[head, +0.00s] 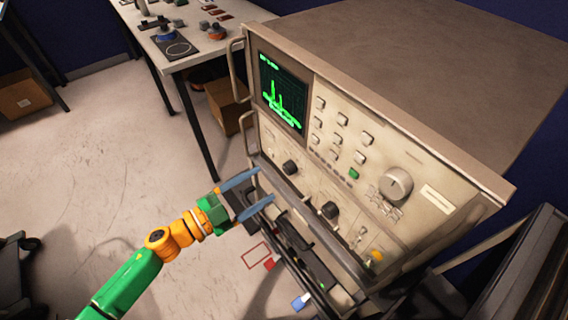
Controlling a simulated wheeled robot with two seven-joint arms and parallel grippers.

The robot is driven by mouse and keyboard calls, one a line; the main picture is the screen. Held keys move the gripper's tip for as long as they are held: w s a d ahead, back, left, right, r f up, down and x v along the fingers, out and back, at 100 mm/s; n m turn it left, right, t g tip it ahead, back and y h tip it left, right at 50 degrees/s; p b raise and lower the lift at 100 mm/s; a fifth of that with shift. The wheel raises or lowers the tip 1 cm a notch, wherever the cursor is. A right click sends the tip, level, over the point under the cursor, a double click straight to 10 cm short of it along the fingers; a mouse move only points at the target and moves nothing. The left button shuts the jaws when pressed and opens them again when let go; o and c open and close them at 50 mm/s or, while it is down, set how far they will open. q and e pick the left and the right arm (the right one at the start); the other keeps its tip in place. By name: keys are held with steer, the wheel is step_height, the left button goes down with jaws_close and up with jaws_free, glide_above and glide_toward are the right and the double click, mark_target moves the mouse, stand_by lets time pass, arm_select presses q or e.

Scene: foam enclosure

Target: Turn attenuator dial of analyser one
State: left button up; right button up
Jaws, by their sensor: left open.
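The analyser (385,135) is a beige box with a green-trace screen (282,92), tilted in the view. Its front has a black knob (290,167) at lower left, a second black knob (330,210) further right, and a large silver dial (396,183) at right. The lettering is too small to read, so I cannot tell which is the attenuator dial. My left gripper (267,184) is open, its two bluish fingers pointing at the lower left of the front, just left of and below the first black knob. Nothing shows between the fingers. My right gripper is not in view.
A metal handle (236,85) sticks out at the analyser's left edge. Dark equipment (305,255) sits below the panel. A white bench (185,45) with small items stands behind, a cardboard box (227,105) beneath it. The floor at left is mostly clear.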

mark_target(286, 170)
arm_select(q)
steer(key=x, duration=0.7)
steer(key=shift+d+p, duration=0.1)
steer(key=shift+p, duration=0.3)
steer(key=shift+s+r, duration=0.1)
jaws_close()
steer(key=m+b, duration=0.1)
steer(key=m, duration=0.2)
steer(key=shift+m, duration=0.4)
steer(key=shift+m+b, duration=0.65)
steer(key=shift+m, duration=1.25)
